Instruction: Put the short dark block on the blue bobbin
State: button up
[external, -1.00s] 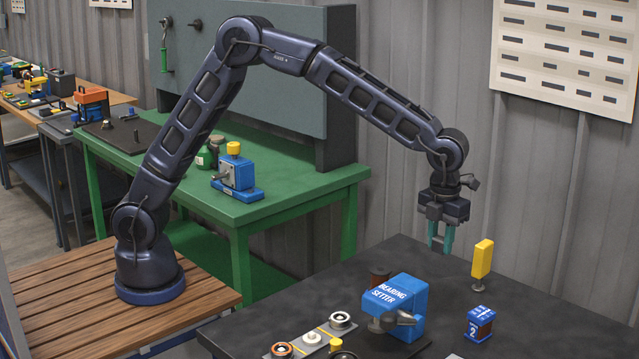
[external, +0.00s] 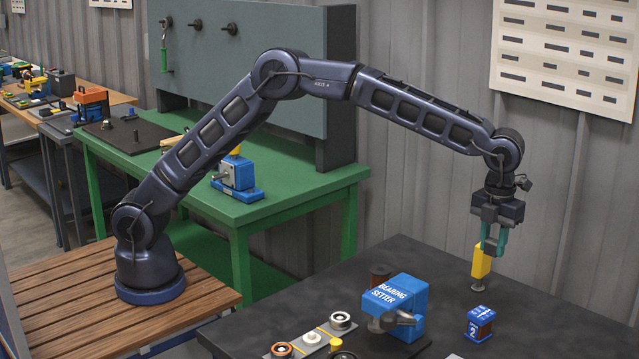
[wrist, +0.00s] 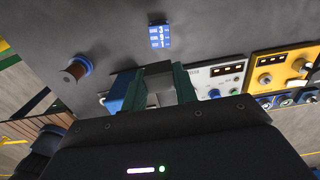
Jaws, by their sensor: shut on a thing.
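My gripper (external: 495,250) hangs fingers-down over the dark table, close beside a yellow upright piece. In the wrist view its teal fingers (wrist: 157,77) are shut on a small greyish block (wrist: 162,92), which I take as the short dark block; its lower end is hard to make out. A brown-wound spool with a blue end (wrist: 75,70), which looks like the blue bobbin, stands apart from the gripper. In the external view the spool (external: 380,273) is partly hidden behind the bearing setter.
The blue bearing setter (external: 400,296) stands left of the gripper. A blue numbered box (external: 480,325) is nearer the camera. The dark table (external: 570,315) is bare at right.

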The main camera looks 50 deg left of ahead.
aim_at(491, 255)
notch_tip(491, 255, down, 15)
jog(key=shift+f, duration=0.1)
dwell(0.5)
jog(key=o, duration=1)
jog(key=shift+c, duration=0.2)
notch_tip(491, 255, up, 12)
jog(key=shift+r, duration=0.1)
